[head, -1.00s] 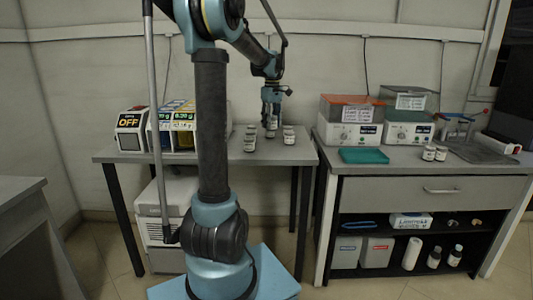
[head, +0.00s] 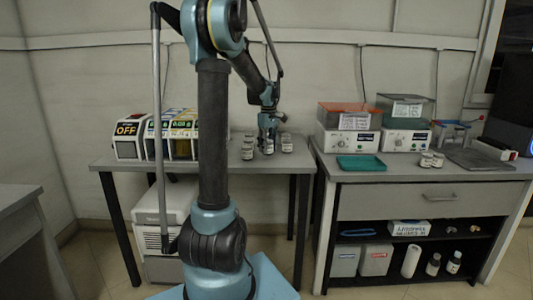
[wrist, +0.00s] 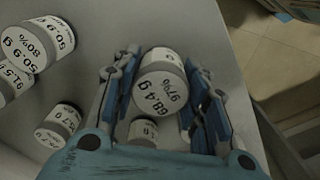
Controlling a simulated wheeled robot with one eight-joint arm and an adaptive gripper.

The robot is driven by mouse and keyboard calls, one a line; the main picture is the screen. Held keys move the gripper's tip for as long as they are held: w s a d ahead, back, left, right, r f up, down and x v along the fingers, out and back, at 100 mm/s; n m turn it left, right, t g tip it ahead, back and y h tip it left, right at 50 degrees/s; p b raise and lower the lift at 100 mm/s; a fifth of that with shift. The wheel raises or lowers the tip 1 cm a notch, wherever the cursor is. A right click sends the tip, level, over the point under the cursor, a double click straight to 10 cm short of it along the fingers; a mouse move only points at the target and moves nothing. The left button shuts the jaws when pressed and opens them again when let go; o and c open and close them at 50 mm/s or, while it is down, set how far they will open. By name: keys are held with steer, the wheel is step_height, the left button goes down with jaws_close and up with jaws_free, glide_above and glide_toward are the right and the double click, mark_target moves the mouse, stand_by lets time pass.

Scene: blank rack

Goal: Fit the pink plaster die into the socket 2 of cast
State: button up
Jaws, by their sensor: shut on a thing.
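I see no pink plaster die and no cast with sockets in either view. My gripper (wrist: 161,68) is shut on a white-lidded jar (wrist: 159,84) whose label reads 68.4 g and 97%. One blue-grey finger is on each side of it. In the head view my gripper (head: 267,133) is over the left bench, among small white-labelled jars. I cannot tell whether the held jar touches the bench.
Other jars stand close by: one (wrist: 38,42) at upper left, one (wrist: 58,126) at lower left and one (wrist: 143,131) near the palm. The left bench (head: 120,163) holds box-like devices (head: 130,137).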

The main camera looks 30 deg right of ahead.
steer(key=shift+f, duration=1.2)
steer(key=o, duration=1.1)
steer(key=shift+f, duration=0.1)
